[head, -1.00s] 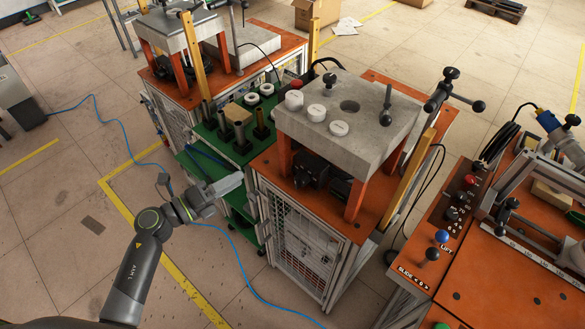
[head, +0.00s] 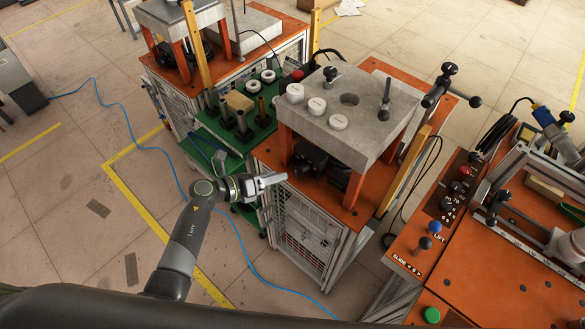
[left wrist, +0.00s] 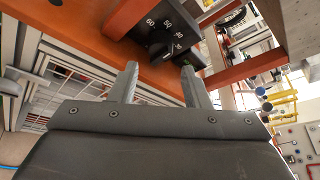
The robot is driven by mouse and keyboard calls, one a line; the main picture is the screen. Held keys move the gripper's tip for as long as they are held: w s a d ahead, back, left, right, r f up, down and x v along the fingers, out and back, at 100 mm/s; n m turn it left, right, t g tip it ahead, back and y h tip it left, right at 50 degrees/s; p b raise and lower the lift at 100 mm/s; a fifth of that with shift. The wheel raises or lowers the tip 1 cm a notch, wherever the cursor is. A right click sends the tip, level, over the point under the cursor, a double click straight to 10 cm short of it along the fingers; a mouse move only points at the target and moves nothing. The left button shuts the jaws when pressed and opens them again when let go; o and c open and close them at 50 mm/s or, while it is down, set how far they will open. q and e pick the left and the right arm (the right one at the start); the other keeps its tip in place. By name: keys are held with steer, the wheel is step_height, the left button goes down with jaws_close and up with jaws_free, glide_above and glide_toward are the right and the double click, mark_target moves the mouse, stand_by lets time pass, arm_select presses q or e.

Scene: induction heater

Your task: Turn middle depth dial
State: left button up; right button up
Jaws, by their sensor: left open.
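A black dial (left wrist: 160,52) with white numbers around it sits on a dark box face in the left wrist view, under the concrete block. In the head view two black boxes (head: 310,158) stand under the concrete block (head: 375,118) of the middle station; the dial's numbers cannot be read there. My left gripper (head: 274,180) is open and empty at the front left edge of that station, apart from the boxes. In the left wrist view its fingertips (left wrist: 159,66) point toward the dial, one on each side of it. My right gripper is not in view.
Orange legs (head: 357,190) hold up the block and flank the boxes. White round pieces (head: 316,105) lie on top. A green shelf (head: 262,135) with posts stands at left. An orange control panel (head: 480,270) with knobs is at right. A blue cable (head: 240,245) lies on the floor.

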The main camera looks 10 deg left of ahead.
mark_target(301, 170)
arm_select(q)
steer(key=x, duration=0.6)
steer(key=shift+w+d+f, duration=0.1)
steer(key=shift+w+d, duration=0.1)
steer(key=shift+d, duration=0.05)
steer(key=c, duration=0.7)
